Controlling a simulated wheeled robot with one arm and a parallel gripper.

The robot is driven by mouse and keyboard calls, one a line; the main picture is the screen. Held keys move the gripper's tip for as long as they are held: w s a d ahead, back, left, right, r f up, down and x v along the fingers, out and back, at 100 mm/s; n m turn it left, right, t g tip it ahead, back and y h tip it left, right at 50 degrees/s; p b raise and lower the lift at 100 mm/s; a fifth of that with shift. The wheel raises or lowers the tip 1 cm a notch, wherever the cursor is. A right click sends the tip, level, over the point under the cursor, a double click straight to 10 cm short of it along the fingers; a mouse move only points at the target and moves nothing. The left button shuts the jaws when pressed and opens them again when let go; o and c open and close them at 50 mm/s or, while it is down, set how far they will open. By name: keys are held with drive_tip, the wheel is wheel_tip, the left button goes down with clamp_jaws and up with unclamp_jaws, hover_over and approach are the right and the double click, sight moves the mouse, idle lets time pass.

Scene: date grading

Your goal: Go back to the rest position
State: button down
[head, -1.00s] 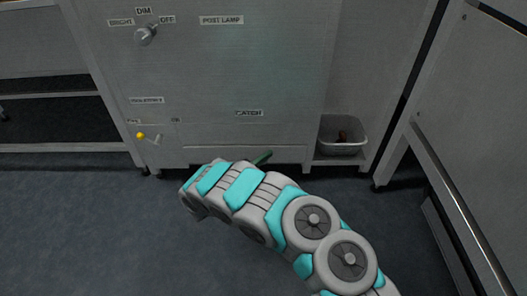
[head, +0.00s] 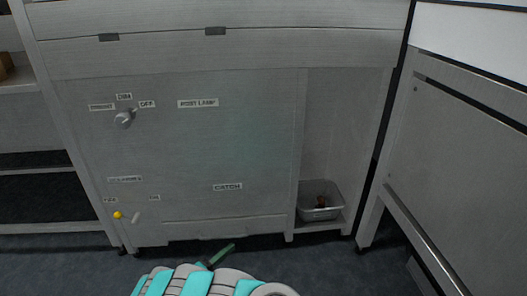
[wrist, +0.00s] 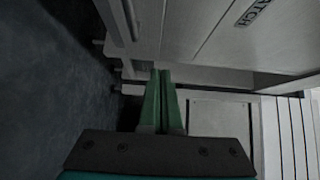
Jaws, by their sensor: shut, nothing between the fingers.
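My gripper (wrist: 161,75) shows in the wrist view as two green fingers lying side by side, shut and empty. In the head view my gripper (head: 231,247) is a small green tip low in the picture, in front of the lower edge of the grey cabinet (head: 240,140). My teal and grey arm shows only at the bottom edge of the head view; the rest of it is out of frame.
The cabinet carries a lamp knob (head: 123,120) and a yellow-tipped lever (head: 119,215). A grey bin (head: 321,210) with dark and reddish things inside stands in the open bay at right. A grey panelled unit (head: 455,150) stands further right. Dark floor is clear at lower left.

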drive_tip(key=w+d+r+m+g+h+p, duration=0.25)
drive_tip(key=d+r+m+g+h, duration=0.3)
drive_tip(key=d+r+m, duration=0.85)
drive_tip(key=s+d+r+m+g+p, duration=0.1)
drive_tip(key=s+d+r+m+g, duration=0.3)
drive_tip(key=d, duration=0.3)
drive_tip(key=s+d+r+m+g+y, duration=0.1)
drive_tip(key=s+d+r+m+g, duration=0.15)
drive_tip(key=d+r, duration=0.35)
drive_tip(key=s+d+r+m+g+p, duration=0.1)
drive_tip(key=s+d+r+m+g, duration=0.25)
drive_tip(key=d, duration=0.45)
drive_tip(key=s+d+r+m+g+y+p, duration=0.1)
drive_tip(key=s+d+r+m+g+y, duration=0.2)
drive_tip(key=s+m, duration=0.4)
drive_tip(key=s+d+r+m+y+p, duration=0.1)
drive_tip(key=s+d+r+m+y, duration=0.2)
drive_tip(key=s+m, duration=0.45)
drive_tip(key=s+a+m+t+y+p, duration=0.1)
drive_tip(key=s+a+m+y, duration=0.3)
drive_tip(key=s, duration=0.3)
drive_tip(key=s+a+r+m+y+p, duration=0.1)
drive_tip(key=s+a+m+y, duration=0.3)
drive_tip(key=s, duration=0.4)
drive_tip(key=shift+s+a+r+m+t+p, duration=0.15)
drive_tip(key=shift+a+r+m+t+p, duration=0.2)
drive_tip(key=shift+a, duration=0.35)
